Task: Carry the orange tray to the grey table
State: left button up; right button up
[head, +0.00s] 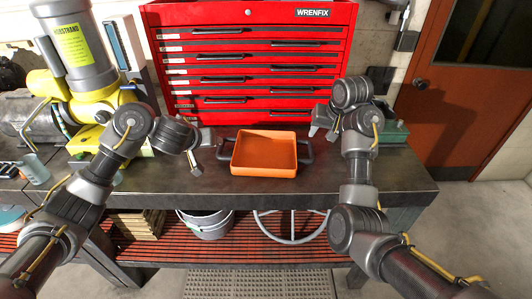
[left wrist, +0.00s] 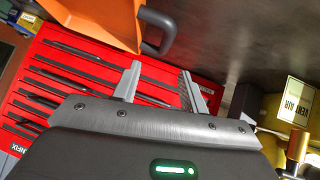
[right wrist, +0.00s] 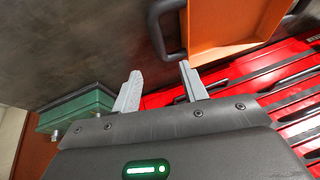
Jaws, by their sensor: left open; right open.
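The orange tray (head: 264,153) sits on the dark workbench in front of the red tool chest, with a dark handle on its left and right ends. My left gripper (head: 194,166) is open and empty, to the left of the tray's left handle (head: 224,149). In the left wrist view the tray (left wrist: 108,18) and that handle (left wrist: 160,27) show beyond the fingers. My right gripper (head: 322,124) is open and empty, above and to the right of the right handle (head: 306,152). In the right wrist view that handle (right wrist: 160,27) lies just beyond the fingers. I cannot identify a grey table apart from this workbench.
The red tool chest (head: 250,60) stands behind the tray. A yellow and grey machine (head: 80,60) is at the back left, and a green case (head: 393,135) at the right. The workbench (head: 270,190) is clear in front of the tray. A bucket (head: 206,224) sits on the lower shelf.

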aim_at(219, 148)
pick_arm(q)
jog(key=x, duration=0.8)
jog(key=shift+s+a+f, duration=0.2)
jog(key=shift+a+f, duration=0.1)
jog(key=shift+f, duration=0.2)
pick_arm(e)
jog(key=x, duration=0.8)
pick_arm(q)
jog(key=shift+x, duration=0.85)
pick_arm(e)
jog(key=shift+x, duration=0.9)
pick_arm(q)
grip_shut()
pick_arm(e)
grip_shut()
jog(key=shift+r, duration=0.1)
